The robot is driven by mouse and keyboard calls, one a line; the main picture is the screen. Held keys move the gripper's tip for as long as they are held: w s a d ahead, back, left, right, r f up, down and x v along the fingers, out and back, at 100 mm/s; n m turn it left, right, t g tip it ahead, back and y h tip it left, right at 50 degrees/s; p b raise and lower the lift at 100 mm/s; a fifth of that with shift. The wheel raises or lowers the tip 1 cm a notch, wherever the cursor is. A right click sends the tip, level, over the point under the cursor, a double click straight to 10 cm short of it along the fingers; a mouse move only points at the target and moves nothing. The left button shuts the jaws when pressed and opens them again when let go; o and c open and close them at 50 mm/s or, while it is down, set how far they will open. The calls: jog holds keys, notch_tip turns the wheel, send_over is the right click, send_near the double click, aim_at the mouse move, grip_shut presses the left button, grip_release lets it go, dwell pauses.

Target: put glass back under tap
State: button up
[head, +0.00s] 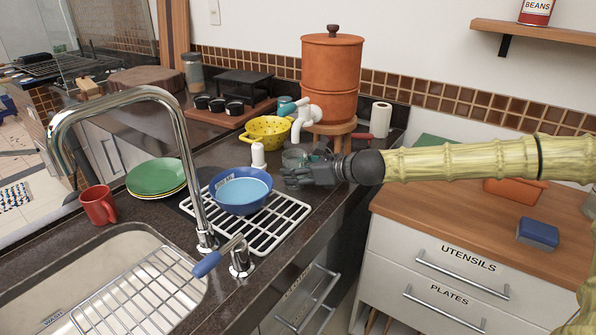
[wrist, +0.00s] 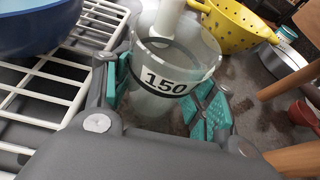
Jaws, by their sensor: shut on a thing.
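A clear glass (wrist: 165,108) marked "150" is between the teal pads of my gripper (wrist: 163,95), which is shut on it. The glass also shows in the head view (head: 293,157), partly hidden by my gripper (head: 302,172). It appears upright; I cannot tell whether its base touches the counter. The white tap (head: 305,117) sticks out from the terracotta water filter (head: 331,75), which stands on a round wooden stand (head: 333,128). The glass is in front of the tap and lower in the head view.
A white bottle (head: 258,156) stands close left of the glass. A yellow colander (head: 268,131) is behind. A blue bowl (head: 241,190) sits on a white rack (head: 275,222) at left.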

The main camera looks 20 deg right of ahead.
jog(key=shift+f, duration=0.1)
jog(key=o, duration=1.4)
jog(key=shift+c, duration=0.2)
jog(key=shift+d+r, duration=0.1)
jog(key=shift+r, duration=0.1)
jog(key=shift+p+v, duration=0.35)
jog(key=shift+v, duration=1.15)
jog(key=shift+p+v, duration=1.15)
jog(key=shift+v, duration=2.2)
jog(key=shift+p+v, duration=0.5)
jog(key=shift+v, duration=0.6)
jog(key=shift+s, duration=0.1)
